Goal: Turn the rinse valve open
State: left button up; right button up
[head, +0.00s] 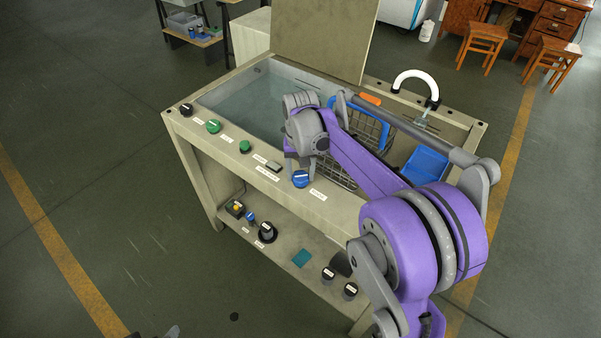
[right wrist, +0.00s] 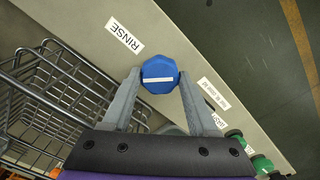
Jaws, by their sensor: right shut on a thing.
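The rinse valve is a blue faceted knob (head: 300,179) with a white line across its top. It sits on the front ledge of the beige tank bench (head: 232,152), beside a white label. In the right wrist view the knob (right wrist: 158,75) is near a label reading RINSE (right wrist: 125,35), and its white line runs nearly left to right. My right gripper (right wrist: 160,79) is shut on the knob, one grey finger on each side. In the head view my right arm comes over the bench and partly hides this gripper (head: 299,168). Only a small grey piece, seemingly my left gripper (head: 160,332), shows at the bottom edge.
Green knobs (head: 213,126) and a black knob (head: 186,109) stand farther left on the ledge. A wire basket (head: 371,130) and a blue bin (head: 426,163) are behind my right arm. The lower shelf (head: 285,248) holds several knobs. A raised lid stands behind the tank.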

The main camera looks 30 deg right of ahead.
aim_at(301, 176)
jog(key=n, duration=0.4)
jog(key=shift+n, duration=2.2)
jog(key=o, duration=1.4)
jog(key=shift+c, duration=0.2)
notch_tip(301, 176, up, 11)
jog(key=shift+f, duration=0.1)
